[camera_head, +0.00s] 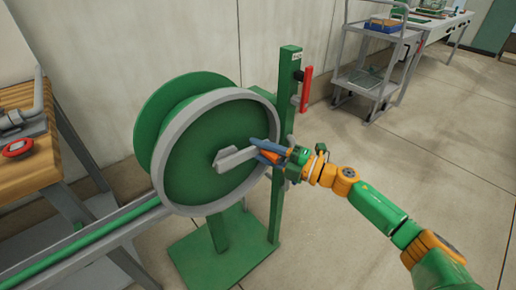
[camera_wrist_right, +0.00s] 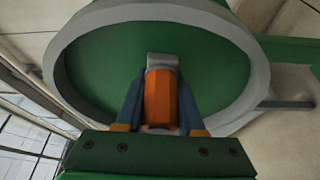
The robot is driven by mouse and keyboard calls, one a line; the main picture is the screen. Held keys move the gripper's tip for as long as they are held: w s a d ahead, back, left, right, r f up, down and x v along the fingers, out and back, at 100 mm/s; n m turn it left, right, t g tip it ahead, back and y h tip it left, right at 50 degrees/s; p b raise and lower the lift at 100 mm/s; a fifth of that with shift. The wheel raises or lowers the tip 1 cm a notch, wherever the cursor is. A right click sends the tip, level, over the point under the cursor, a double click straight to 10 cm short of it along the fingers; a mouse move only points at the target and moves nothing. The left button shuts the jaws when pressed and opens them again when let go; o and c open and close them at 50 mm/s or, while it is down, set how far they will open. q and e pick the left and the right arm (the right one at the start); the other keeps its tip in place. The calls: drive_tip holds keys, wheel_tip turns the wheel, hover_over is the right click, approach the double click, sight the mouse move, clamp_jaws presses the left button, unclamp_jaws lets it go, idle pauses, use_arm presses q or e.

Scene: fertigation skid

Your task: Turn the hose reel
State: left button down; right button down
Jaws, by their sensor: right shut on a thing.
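The hose reel (camera_head: 195,165) is a large green drum with a grey rim, standing on a green post and base plate. A grey crank arm (camera_head: 236,157) runs from its hub to the right, ending in an orange handle. My right gripper (camera_head: 262,150) is at the end of that crank. In the right wrist view, its two blue fingers stand on either side of the orange handle (camera_wrist_right: 161,98), shut on it. The reel's face (camera_wrist_right: 105,70) fills the background there. My left gripper is not in view.
A wooden-topped bench (camera_head: 25,150) with a red knob stands at the left. A green post (camera_head: 287,130) with a red lever (camera_head: 306,88) rises just behind the reel. A grey cart (camera_head: 372,70) stands at the back right. The floor at right is clear.

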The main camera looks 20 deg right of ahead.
sight(235, 128)
drive_tip(key=r+n+p, duration=0.1)
drive_tip(key=p, duration=0.1)
drive_tip(key=r+n+g+h+p, duration=0.1)
drive_tip(key=r+n+p, duration=0.1)
drive_tip(key=p, duration=0.1)
drive_tip(key=r+n+p, duration=0.2)
drive_tip(key=p, duration=0.1)
drive_tip(key=shift+s+a+r+h, duration=0.1)
drive_tip(key=shift+s+a+h, duration=0.05)
drive_tip(key=shift+a+h, duration=0.2)
drive_tip(key=n+p, duration=0.1)
drive_tip(key=p, duration=0.1)
drive_tip(key=a+r+n+h+p, duration=0.1)
drive_tip(key=p, duration=0.2)
drive_tip(key=r+n+h+p, duration=0.1)
drive_tip(key=p, duration=0.1)
drive_tip(key=shift+s+a+r+g+p, duration=0.15)
drive_tip(key=shift+s+a+g+p, duration=0.15)
drive_tip(key=shift+a+p, duration=0.2)
drive_tip(key=shift+p, duration=0.75)
drive_tip(key=shift+a, duration=0.1)
drive_tip(key=shift+r, duration=0.1)
